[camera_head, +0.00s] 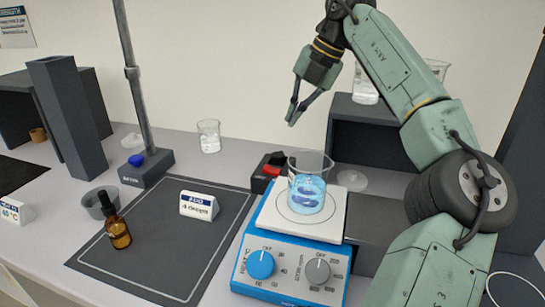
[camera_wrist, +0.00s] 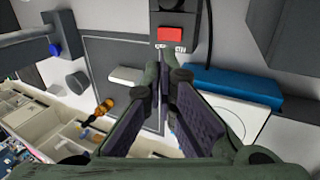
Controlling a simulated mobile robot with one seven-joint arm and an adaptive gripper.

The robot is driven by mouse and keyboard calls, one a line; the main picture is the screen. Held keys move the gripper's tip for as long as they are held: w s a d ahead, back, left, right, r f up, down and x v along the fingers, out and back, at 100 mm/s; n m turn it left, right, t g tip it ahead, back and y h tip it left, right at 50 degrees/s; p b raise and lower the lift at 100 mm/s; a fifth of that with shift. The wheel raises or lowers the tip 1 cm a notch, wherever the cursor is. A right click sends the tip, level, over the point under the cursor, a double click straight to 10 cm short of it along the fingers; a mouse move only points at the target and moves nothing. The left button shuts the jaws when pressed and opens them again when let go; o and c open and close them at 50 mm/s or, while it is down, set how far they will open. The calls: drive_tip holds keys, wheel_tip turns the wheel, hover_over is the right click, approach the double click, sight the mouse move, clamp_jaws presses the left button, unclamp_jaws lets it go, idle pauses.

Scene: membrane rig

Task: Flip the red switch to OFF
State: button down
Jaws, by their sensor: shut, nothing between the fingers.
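Which way the rocker is tilted I cannot tell. My gripper (camera_head: 293,116) is shut and empty, pointing down in the air above and slightly right of the switch box. It also shows in the wrist view (camera_wrist: 167,76), apart from the switch.
A glass beaker (camera_head: 307,194) with blue liquid stands on the blue hotplate (camera_head: 290,262), close to the switch. A stand (camera_head: 146,168) with a tall rod is at left. A brown dropper bottle (camera_head: 117,232) and a sign (camera_head: 199,205) stand on the dark mat (camera_head: 165,265).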

sight(266, 167)
drive_tip(key=shift+f, duration=0.1)
drive_tip(key=p+x, duration=0.3)
drive_tip(key=x, duration=1.1)
